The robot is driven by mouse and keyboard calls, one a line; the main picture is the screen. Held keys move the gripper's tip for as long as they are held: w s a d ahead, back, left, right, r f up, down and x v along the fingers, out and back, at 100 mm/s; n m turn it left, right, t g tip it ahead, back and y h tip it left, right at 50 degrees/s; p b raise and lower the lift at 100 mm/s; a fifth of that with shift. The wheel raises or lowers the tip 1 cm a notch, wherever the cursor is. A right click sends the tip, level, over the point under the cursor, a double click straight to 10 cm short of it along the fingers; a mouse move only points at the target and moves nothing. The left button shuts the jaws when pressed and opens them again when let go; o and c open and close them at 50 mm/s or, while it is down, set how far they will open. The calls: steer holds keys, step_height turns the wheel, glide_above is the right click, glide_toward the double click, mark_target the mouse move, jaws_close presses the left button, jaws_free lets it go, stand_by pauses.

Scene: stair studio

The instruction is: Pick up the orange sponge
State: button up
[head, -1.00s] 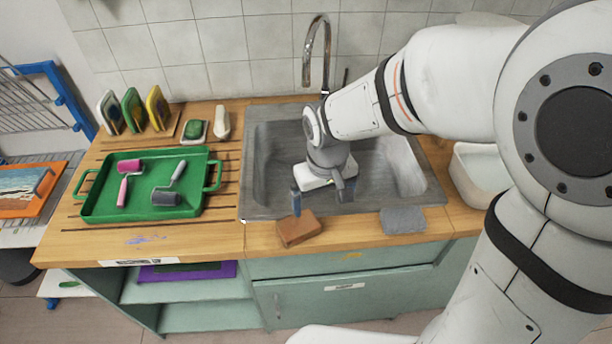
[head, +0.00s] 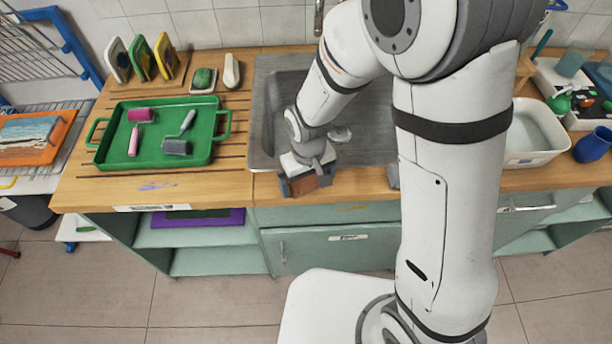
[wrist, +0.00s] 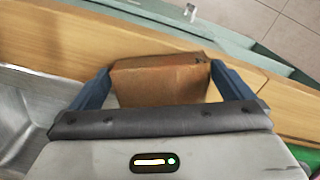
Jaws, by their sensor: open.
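The orange sponge (wrist: 160,84) is a brownish-orange block lying on the wooden counter's front strip. In the wrist view it sits between the two blue fingers of my gripper (wrist: 160,88). The fingers are open, one on each side of it; the right finger looks very close to the sponge and a small gap shows at the left. In the head view my gripper (head: 305,184) is low at the counter's front edge, over the sponge (head: 303,185), which is partly hidden by the gripper.
The grey sink (head: 262,110) lies just behind my gripper. A green tray (head: 107,157) with two paint rollers stands to the left. A white basin (head: 540,150) and a blue cup (head: 593,145) stand at the right. The counter's front edge is close to the gripper.

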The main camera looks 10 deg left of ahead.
mark_target(309, 179)
steer(key=c, duration=0.9)
steer(key=shift+o, duration=0.2)
step_height(309, 179, up, 10)
steer(key=shift+r+b, duration=0.1)
steer(key=shift+b, duration=0.35)
steer(key=o, duration=0.4)
steer(key=shift+c, duration=1.3)
